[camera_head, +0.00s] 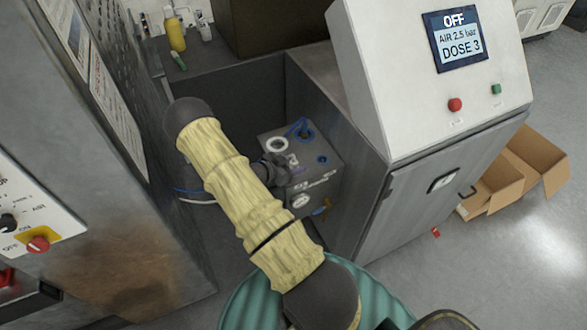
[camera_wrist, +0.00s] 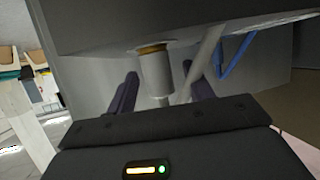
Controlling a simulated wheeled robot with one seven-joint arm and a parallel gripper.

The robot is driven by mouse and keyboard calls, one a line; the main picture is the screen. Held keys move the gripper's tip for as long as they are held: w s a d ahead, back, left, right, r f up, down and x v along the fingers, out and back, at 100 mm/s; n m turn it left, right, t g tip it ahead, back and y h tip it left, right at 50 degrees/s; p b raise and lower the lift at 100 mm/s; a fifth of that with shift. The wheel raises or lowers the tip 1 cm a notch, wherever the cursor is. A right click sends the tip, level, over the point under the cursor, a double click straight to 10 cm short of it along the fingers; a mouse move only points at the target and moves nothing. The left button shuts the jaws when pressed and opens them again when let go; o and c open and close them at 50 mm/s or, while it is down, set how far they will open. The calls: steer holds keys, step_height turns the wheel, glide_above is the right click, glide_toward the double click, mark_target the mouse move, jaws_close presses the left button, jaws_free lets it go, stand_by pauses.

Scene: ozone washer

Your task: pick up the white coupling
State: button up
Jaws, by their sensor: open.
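The white coupling (camera_wrist: 156,75) is a short pale cylinder with a brass-coloured ring at its base, in the wrist view. It projects from a dark grey face of a box (camera_wrist: 190,25). My open gripper (camera_wrist: 161,80) has one dark finger on each side of the coupling, with visible gaps. In the head view my gripper (camera_head: 278,168) is at the left side of the grey box (camera_head: 325,185). A white ring (camera_head: 277,145) shows on the box's top; I cannot tell if it is the coupling.
A blue hose (camera_wrist: 238,45) and a pale pipe (camera_wrist: 205,60) run right of the coupling. The box stands in a recess between a steel cabinet (camera_head: 130,230) and a control cabinet (camera_head: 420,190). A yellow bottle (camera_head: 174,32) stands behind.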

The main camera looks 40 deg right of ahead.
steer(key=shift+c, duration=0.4)
steer(key=c, duration=1)
steer(key=shift+c, duration=0.2)
steer(key=shift+r, duration=0.2)
step_height(320, 180, up, 10)
steer(key=shift+f+b, duration=0.15)
steer(key=shift+b, duration=0.9)
